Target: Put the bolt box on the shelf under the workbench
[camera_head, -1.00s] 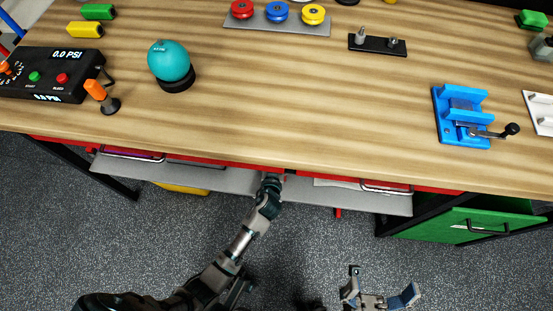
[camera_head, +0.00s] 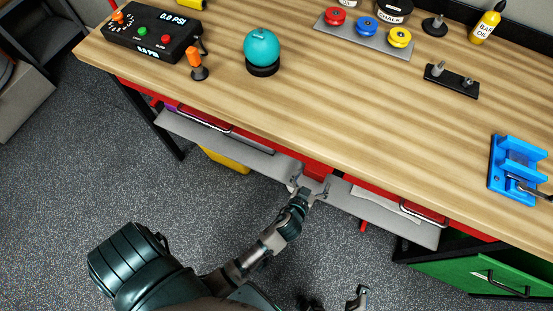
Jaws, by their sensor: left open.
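The workbench (camera_head: 300,110) has a wooden top, and a grey shelf (camera_head: 270,160) runs under its front edge. A small red box (camera_head: 318,169), which looks like the bolt box, is at the shelf just under the bench edge; its upper part is hidden by the top. My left gripper (camera_head: 310,185) is open just in front of the red box, its fingers spread over the shelf's front edge. I cannot tell whether a finger touches the box. Part of my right gripper (camera_head: 357,298) shows at the bottom edge, low and away from the bench.
Red drawers with metal handles (camera_head: 424,214) hang under the top. A yellow thing (camera_head: 226,161) shows below the shelf at left. A green drawer (camera_head: 480,270) is at lower right. A blue vise (camera_head: 515,170) and a teal ball (camera_head: 262,47) are on the top. The floor in front is clear.

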